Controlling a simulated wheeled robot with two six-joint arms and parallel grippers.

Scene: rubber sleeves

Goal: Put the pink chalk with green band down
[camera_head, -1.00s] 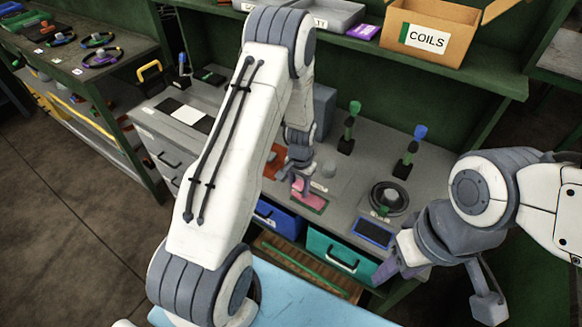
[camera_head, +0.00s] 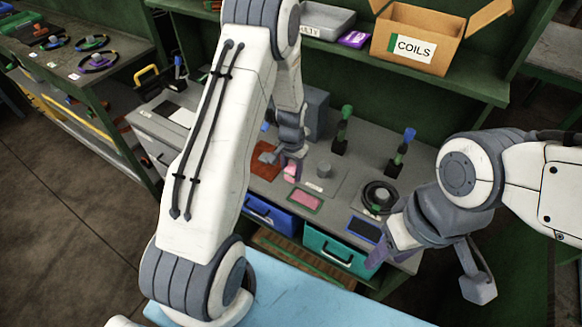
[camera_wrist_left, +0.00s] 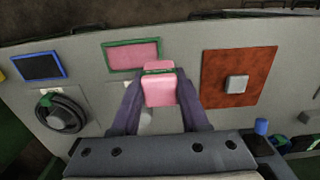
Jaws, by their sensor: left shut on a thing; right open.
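My left gripper (camera_head: 290,163) is shut on the pink chalk with green band (camera_wrist_left: 160,92). In the left wrist view the chalk sits between both fingers, its green band near the far end. In the head view the chalk (camera_head: 292,173) is partly covered by the gripper, over the grey bench between a red-brown mat (camera_head: 262,168) and a green-edged pink pad (camera_head: 305,201). The pad (camera_wrist_left: 120,57) looks bare in the wrist view. My right gripper (camera_head: 428,270) is open and empty at the bench's front right.
A grey block (camera_wrist_left: 237,84) sits on the red-brown mat. A grey cylinder (camera_head: 324,170), a black coil (camera_head: 380,196), a blue-edged dark pad (camera_head: 362,229) and two upright tools (camera_head: 341,135) stand around. A COILS box (camera_head: 412,50) is on the shelf above.

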